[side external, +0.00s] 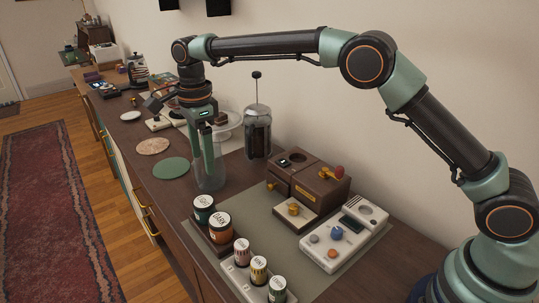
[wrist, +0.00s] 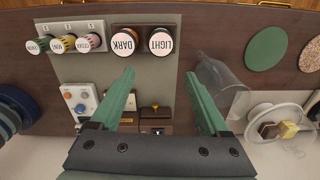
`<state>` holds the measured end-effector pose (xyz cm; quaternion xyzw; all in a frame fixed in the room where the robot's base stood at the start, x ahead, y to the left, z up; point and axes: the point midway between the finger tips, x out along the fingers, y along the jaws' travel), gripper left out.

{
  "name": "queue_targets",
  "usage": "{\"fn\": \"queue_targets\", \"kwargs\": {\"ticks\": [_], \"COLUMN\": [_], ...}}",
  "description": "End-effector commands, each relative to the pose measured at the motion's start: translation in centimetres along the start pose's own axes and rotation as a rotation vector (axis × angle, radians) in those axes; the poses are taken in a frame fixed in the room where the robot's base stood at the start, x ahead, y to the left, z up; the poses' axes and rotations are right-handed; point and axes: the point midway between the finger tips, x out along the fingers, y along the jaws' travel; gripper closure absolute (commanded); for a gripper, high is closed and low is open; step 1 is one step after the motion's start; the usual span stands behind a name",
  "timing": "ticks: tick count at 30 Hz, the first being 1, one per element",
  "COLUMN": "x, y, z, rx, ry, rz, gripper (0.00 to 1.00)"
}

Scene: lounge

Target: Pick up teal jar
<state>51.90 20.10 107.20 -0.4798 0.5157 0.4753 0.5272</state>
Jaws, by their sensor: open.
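A dark teal jar (side external: 204,212) with a white lid stands on a dark tray beside an orange-brown jar (side external: 219,233) lidded DARK. In the wrist view the teal jar's lid (wrist: 160,41) reads LIGHT, beside the DARK lid (wrist: 125,42). A smaller green jar (side external: 277,293) stands at the near end of a pale rack. My gripper (side external: 211,158) points down, open and empty, behind the teal jar in the side view. In the wrist view my gripper's fingertips (wrist: 159,75) are spread, and the LIGHT lid lies beyond the gap between them.
A clear glass vessel (wrist: 222,84) is close to my right finger in the wrist view. The pale rack also holds pink (side external: 241,254) and yellow (side external: 258,271) jars. A brown wooden box (side external: 310,180), a white control panel (side external: 345,236) and a French press (side external: 257,132) stand nearby.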

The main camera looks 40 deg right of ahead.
Motion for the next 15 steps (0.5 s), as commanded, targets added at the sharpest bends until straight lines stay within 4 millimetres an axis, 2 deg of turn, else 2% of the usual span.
{"fn": "queue_targets", "kwargs": {"ticks": [3, 8, 15], "x": [1.1, 2.7, 6.7], "y": [-0.1, 0.0, 0.0], "z": [0.8, 1.0, 0.9], "rx": [0.053, 0.072, 0.070], "ry": [0.007, 0.010, 0.010], "rz": [0.014, 0.019, 0.019], "gripper": [0.21, 0.21, 0.21]}}
